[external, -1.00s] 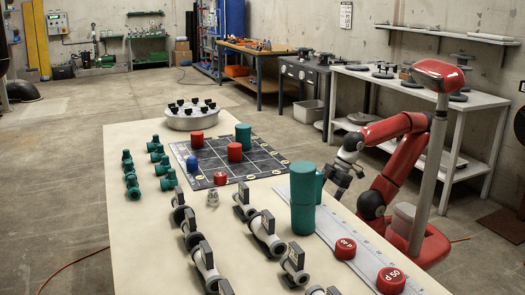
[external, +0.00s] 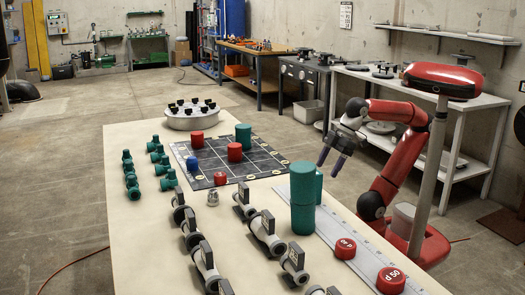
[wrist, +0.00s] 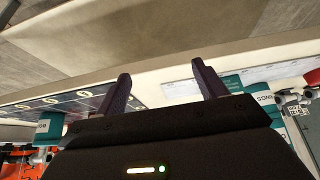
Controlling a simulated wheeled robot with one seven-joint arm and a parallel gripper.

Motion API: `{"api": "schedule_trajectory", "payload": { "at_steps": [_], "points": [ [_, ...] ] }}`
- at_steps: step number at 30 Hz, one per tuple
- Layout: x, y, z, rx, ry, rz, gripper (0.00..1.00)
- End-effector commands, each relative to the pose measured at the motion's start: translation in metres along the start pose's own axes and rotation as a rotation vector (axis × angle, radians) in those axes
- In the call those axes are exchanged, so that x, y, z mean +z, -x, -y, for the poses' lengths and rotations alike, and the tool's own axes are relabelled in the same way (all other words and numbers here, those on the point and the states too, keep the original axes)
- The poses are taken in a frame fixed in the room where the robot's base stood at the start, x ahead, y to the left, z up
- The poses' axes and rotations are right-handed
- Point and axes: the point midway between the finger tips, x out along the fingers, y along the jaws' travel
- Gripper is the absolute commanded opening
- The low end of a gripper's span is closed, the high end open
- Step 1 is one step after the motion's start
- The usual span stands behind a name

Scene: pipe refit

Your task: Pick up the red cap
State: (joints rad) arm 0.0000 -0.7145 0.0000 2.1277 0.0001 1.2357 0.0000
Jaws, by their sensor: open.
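Several red caps are in the external view. Two short ones, the nearer marked "P 50", stand on the pale ruled strip (external: 365,262) at the table's right edge: a middle cap (external: 345,248) and a near cap (external: 391,281). Taller red cylinders stand on the dark grid board (external: 262,163), one at its far left (external: 197,139) and one near its middle (external: 234,152); a small red piece (external: 220,179) sits at its near edge. My gripper (external: 331,165) is open and empty, fingers down, beyond the table's right edge. The wrist view shows both fingers apart (wrist: 160,72).
A tall green cylinder (external: 302,205) stands between my gripper and the strip's caps. Grey valves with black handles (external: 266,232) fill the near table. Green fittings (external: 131,180) line the left, a blue piece (external: 193,163) the board. Bare tabletop (external: 160,245) is free at left.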

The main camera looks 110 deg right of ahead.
Motion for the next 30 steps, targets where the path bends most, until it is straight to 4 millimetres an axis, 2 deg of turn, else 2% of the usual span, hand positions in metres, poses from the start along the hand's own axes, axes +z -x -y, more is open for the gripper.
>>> {"api": "schedule_trajectory", "payload": {
  "at_steps": [1, 6, 15, 18, 23, 26, 30],
  "points": [
    [-0.018, 0.028, 0.000, 0.000, 0.000, -0.007, 0.71],
    [-0.053, 0.093, 0.000, 0.000, 0.000, -0.002, 0.71],
    [-0.091, 0.166, 0.000, 0.000, 0.000, 0.000, 0.71],
    [-0.105, 0.148, 0.012, 0.021, 0.252, -0.028, 0.71],
    [-0.132, 0.131, 0.035, 0.069, 0.657, -0.086, 0.71],
    [-0.151, 0.119, 0.058, 0.114, 0.960, -0.131, 0.71],
    [-0.178, 0.104, 0.107, 0.216, 1.483, -0.209, 0.71]
  ]
}}
